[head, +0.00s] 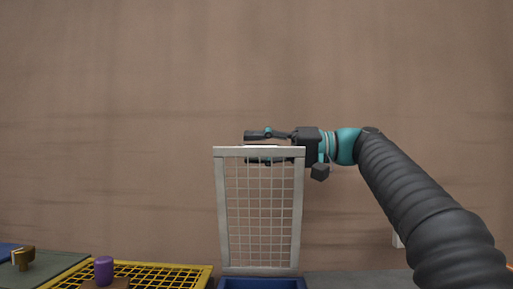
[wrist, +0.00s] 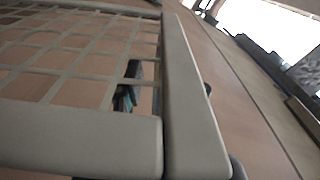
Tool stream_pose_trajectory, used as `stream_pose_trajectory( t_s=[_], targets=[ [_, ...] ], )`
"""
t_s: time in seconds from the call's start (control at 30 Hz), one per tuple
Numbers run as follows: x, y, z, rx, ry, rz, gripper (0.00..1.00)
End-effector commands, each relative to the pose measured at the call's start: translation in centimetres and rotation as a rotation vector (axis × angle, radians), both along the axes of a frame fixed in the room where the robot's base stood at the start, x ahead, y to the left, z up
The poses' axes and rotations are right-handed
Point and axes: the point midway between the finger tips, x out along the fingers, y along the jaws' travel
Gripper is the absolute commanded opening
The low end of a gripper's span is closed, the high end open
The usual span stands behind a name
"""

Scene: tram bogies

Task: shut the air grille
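The air grille (head: 262,215) is a pale frame with a wire mesh, standing nearly upright and open above a blue-edged box or opening (head: 262,283) in the head view. Its frame and mesh fill much of the wrist view (wrist: 85,140), very close to the camera. My gripper (head: 249,147) is at the grille's top edge, pointing left. One finger shows above the top bar and the other shows lower, partly hidden behind the grille. The fingers look apart, with nothing clearly held between them. I cannot tell whether they touch the grille.
A yellow grating (head: 170,276) lies at the lower left, with a purple cylinder (head: 104,269) on a brown base beside it. Further left is a grey-green panel (head: 55,267) with a brass-coloured knob (head: 23,258). A grey surface (head: 355,279) lies right of the grille. A plain brown wall stands behind.

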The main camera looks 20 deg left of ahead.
Motion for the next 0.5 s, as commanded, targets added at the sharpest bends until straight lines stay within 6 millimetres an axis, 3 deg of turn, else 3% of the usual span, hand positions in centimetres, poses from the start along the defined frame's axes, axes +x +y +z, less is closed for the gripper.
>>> stream_pose_trajectory(
  t_s=[0.33,0.37,0.5],
  targets=[
    [-0.09,0.41,0.01,0.0,0.0,-0.001,0.39],
    [-0.09,0.4,0.01,0.0,0.0,-0.001,0.37],
    [-0.09,0.39,0.01,0.0,0.0,-0.001,0.02]
  ],
)
